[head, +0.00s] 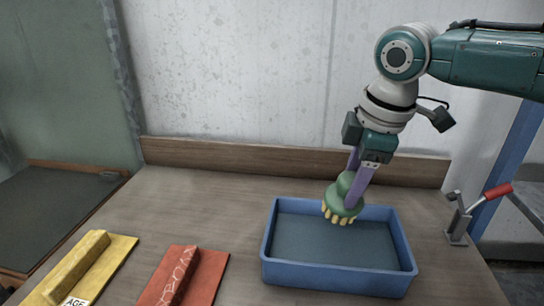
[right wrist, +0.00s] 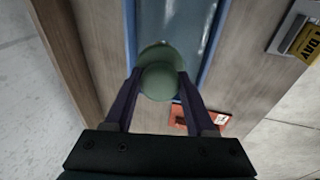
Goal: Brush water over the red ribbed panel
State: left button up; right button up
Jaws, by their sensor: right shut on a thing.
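My right gripper (head: 350,182) is shut on the knob of a green brush (head: 338,201) with yellowish bristles pointing down. The brush is over the back middle of a blue tray (head: 335,279) of dark water; I cannot tell whether the bristles touch the water. In the right wrist view the green knob (right wrist: 160,80) sits between the purple fingers. The red ribbed panel (head: 205,277), with a raised rib and pale marks on it, lies left of the tray, apart from the brush. It also shows in the right wrist view (right wrist: 182,114). My left gripper is out of view.
A yellow ribbed panel (head: 112,258) with a label lies left of the red one. A wooden backboard (head: 240,157) runs along the back of the table. A red-handled clamp (head: 497,191) stands at the right edge. The table behind the panels is clear.

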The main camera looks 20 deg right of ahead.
jog(key=shift+s+b+x, duration=0.25)
jog(key=shift+b+x, duration=0.65)
jog(key=shift+x, duration=0.15)
jog(key=shift+s+f+b+x, duration=0.1)
jog(key=shift+s+b+x, duration=0.2)
jog(key=shift+b+x, duration=0.8)
jog(key=shift+s+f+b+x, duration=0.1)
jog(key=shift+s+b+x, duration=0.35)
jog(key=shift+x, duration=1.05)
jog(key=shift+s+f+b+x, duration=0.1)
jog(key=shift+s+b+x, duration=0.1)
jog(key=shift+b+x, duration=0.9)
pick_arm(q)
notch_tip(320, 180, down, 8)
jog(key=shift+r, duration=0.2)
pick_arm(e)
jog(key=shift+w, duration=0.1)
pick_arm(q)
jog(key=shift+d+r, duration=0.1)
